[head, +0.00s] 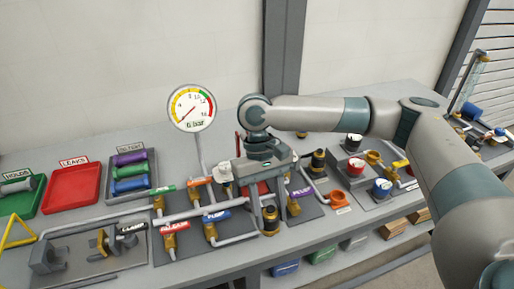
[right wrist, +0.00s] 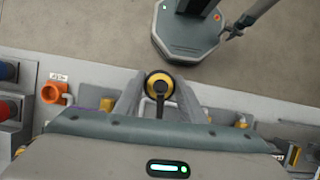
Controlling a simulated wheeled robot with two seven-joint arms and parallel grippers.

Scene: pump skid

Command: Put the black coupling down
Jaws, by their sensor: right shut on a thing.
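My right gripper (head: 258,205) reaches down over the middle of the bench, and its fingers are shut on a black coupling (head: 270,222) with brass-yellow parts. In the right wrist view the coupling (right wrist: 158,80) shows as a black ring around a yellow core between the two fingertips (right wrist: 160,92). It looks upright, close to the bench's front side. I cannot tell whether its lower end touches the surface. My left gripper is not in view.
A pressure gauge (head: 191,108) stands behind the pipework. A red tray (head: 72,188), a green tray (head: 22,201) and a clamp plate (head: 92,252) are at left. Another black-and-brass fitting (head: 318,163) and orange, red and blue cups stand at right.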

